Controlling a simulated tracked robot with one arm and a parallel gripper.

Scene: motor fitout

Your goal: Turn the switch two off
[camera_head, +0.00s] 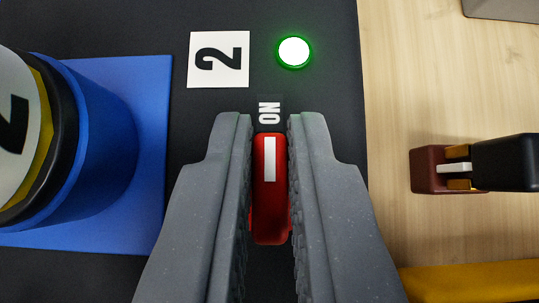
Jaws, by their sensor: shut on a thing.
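The red switch handle (270,215) with a white stripe lies between the two grey fingers of my gripper (269,135), which is shut on it. The stripe points toward the "ON" label (269,111) just above the handle. A white card with a "2" (218,59), turned sideways, is on the dark panel (190,130) at the upper left of the switch. A round lamp (294,52) with a green rim is lit beside the card. The lower part of the panel around the switch is hidden by my fingers.
A blue motor-like cylinder (105,140) with a "2" on its end stands on a blue plate (145,215) at the left. A brown and black object (440,170) lies on the wooden table (440,75) at the right. A yellow bar (475,280) is at the lower right.

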